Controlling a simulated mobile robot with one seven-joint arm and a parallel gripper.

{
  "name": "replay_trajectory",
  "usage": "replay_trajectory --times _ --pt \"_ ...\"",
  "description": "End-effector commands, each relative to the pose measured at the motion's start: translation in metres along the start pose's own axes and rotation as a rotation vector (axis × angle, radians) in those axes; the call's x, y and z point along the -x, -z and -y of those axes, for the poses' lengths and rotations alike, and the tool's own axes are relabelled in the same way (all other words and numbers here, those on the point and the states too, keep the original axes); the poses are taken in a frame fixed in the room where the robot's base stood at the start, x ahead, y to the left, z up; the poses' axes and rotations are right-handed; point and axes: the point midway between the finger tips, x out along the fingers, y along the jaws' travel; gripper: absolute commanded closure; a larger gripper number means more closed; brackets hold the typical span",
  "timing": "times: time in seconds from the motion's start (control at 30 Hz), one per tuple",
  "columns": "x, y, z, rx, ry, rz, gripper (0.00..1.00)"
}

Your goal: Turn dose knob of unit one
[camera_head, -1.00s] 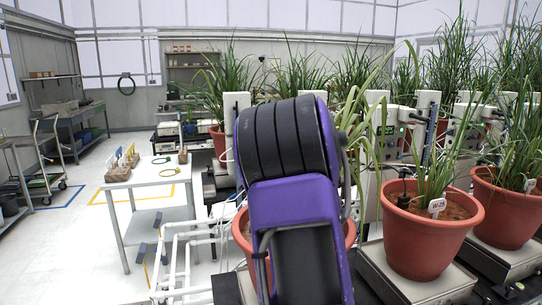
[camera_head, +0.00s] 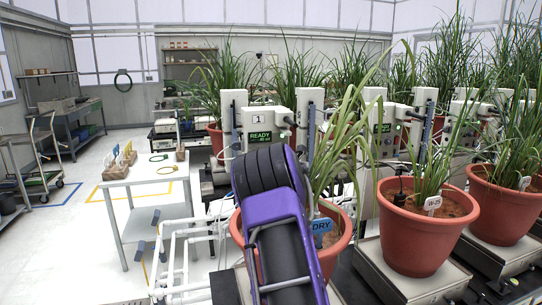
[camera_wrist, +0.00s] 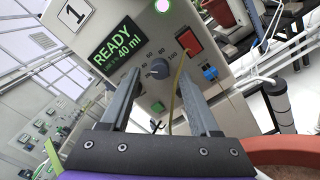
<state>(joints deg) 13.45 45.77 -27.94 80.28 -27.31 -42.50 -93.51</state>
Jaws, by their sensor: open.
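Unit one (camera_head: 260,121) is a pale box labelled 1 behind the pot marked DRY, its green display reading READY. In the wrist view unit one (camera_wrist: 115,20) shows READY and 40 ml. Its dose knob (camera_wrist: 158,69) is a small dark round knob on a dial scale with numbers up to 100. My gripper (camera_wrist: 156,82) is open, its two fingers pointing at the panel on either side of the knob as seen. I cannot tell how far the fingertips are from it. In the head view my purple arm hides the gripper and the unit's lower front.
A red switch (camera_wrist: 189,39) and a blue connector (camera_wrist: 210,72) sit right of the knob. A yellowish leaf or tube crosses near the right finger. The DRY pot (camera_head: 338,243) stands below the unit; another pot (camera_head: 422,236) is right of it. White pipes (camera_head: 180,245) run at left.

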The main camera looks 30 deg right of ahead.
Motion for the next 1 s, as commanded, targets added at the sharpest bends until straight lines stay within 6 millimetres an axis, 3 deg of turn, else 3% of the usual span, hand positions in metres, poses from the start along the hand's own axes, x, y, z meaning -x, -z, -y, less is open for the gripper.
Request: replay_trajectory --times 0.2,0.53,0.87,1.0 --pt "-0.014 0.000 0.000 0.000 0.000 0.000 0.38" --pt "-0.016 0.000 0.000 0.000 0.000 0.000 0.40" --pt "-0.016 0.000 0.000 0.000 -0.001 0.000 0.99" --pt "-0.016 0.000 0.000 0.000 -0.001 0.000 1.00"
